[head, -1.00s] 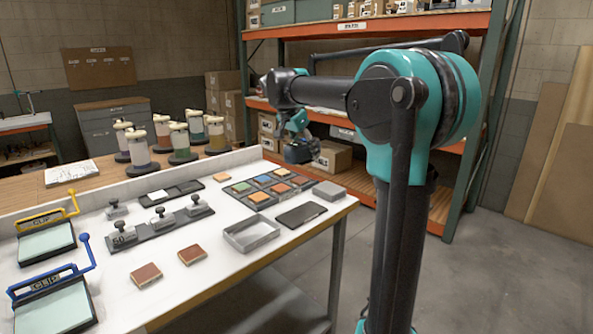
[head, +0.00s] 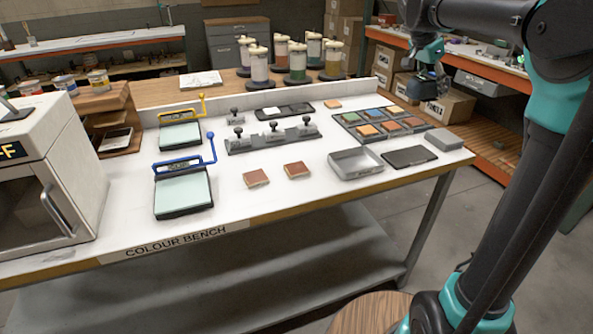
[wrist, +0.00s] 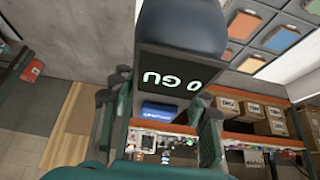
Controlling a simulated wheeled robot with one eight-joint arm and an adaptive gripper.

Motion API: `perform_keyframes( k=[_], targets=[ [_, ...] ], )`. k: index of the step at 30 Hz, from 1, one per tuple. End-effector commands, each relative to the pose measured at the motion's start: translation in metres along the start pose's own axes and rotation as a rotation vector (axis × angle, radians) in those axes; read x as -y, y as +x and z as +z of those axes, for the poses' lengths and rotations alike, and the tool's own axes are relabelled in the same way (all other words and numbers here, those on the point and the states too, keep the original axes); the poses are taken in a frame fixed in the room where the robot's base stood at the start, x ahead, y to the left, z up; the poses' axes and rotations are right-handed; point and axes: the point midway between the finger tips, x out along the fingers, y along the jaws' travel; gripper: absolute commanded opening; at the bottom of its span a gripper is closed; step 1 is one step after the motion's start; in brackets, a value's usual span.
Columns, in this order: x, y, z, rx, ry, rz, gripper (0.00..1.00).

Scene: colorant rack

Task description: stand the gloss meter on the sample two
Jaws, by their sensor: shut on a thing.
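The gloss meter (wrist: 160,65) is a dark block with a lit "0 GU" display, upside down in the wrist view. My gripper (wrist: 158,108) is shut on it, with a finger on each side. In the head view my gripper (head: 428,56) is at the upper right, beyond the bench's right end, apart from the samples. The meter is small and dark there. Two reddish-brown sample tiles lie on the white bench: a left tile (head: 256,179) and a right tile (head: 297,170). I cannot read which is sample two.
The bench (head: 245,205) also holds an open grey tray (head: 357,174), a dark flat plate (head: 409,156), a grey block (head: 443,139), a colour tile rack (head: 352,119) and a weight row (head: 240,146). Blue-handled (head: 183,196) and yellow-handled clip boards stand left.

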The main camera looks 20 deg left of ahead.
Motion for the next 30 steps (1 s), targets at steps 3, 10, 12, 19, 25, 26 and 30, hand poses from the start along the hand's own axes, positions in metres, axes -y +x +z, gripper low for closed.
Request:
perform_keyframes(
  k=[3,10,12,19,25,26,30],
  targets=[
    [0.0,0.0,0.0,0.0,-0.001,0.0,0.0],
    [0.019,-0.018,0.029,0.0,-0.064,-0.037,0.0],
    [0.03,-0.03,0.049,0.0,-0.107,-0.061,0.0],
    [0.063,-0.078,0.13,0.0,-0.273,-0.156,0.0],
    [0.078,-0.122,0.204,0.0,-0.42,-0.241,0.0],
    [0.08,-0.129,0.215,0.0,-0.442,-0.253,0.0],
    [0.081,-0.158,0.264,0.0,-0.538,-0.309,0.0]
  ],
)
